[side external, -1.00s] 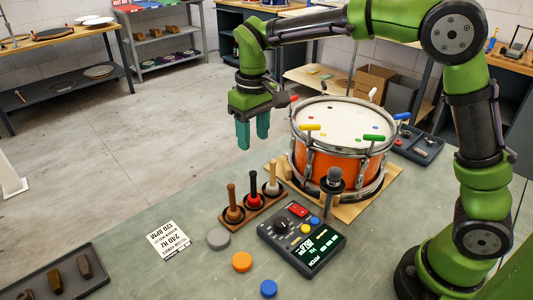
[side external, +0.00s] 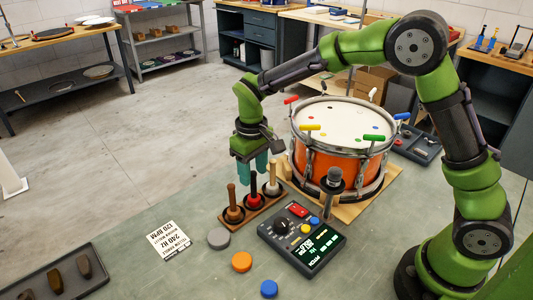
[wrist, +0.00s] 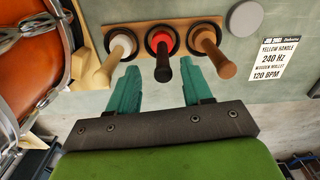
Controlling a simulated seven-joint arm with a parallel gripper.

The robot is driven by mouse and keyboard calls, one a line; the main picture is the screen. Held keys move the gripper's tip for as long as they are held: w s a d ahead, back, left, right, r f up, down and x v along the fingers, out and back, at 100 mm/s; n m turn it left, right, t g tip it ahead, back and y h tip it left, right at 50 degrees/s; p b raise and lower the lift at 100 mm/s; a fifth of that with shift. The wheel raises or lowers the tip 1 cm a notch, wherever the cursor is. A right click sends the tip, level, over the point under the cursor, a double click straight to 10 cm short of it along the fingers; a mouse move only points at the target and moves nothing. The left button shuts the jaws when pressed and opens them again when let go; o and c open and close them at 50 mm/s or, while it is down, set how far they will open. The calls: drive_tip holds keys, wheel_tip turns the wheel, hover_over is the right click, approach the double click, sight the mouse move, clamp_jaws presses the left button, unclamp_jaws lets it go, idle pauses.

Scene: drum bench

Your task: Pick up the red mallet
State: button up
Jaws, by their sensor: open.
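The red mallet (side external: 255,198) stands upright in the middle of a small wooden rack (side external: 233,222), with its dark handle pointing up. In the wrist view its red head (wrist: 163,39) is in the middle socket and its handle comes toward the camera. A brown mallet (side external: 232,203) and a pale mallet (side external: 272,178) stand on either side of it. My gripper (side external: 254,168) is just above and behind the rack, with its teal fingers pointing down. In the wrist view the open fingers (wrist: 161,75) show on either side of the dark handle, holding nothing.
An orange drum (side external: 335,170) on a wooden board stands right of the rack. A control box (side external: 302,238) with a lit display is in front of it. Grey, orange and blue discs and a printed card (side external: 168,240) lie nearby. A dark tray (side external: 55,280) is at front left.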

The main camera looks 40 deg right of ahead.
sight(254, 196)
drive_tip(key=f, duration=0.4)
drive_tip(key=shift+s+a+f, duration=0.15)
drive_tip(key=shift+a+f, duration=0.05)
drive_tip(key=shift+f, duration=0.15)
clamp_jaws()
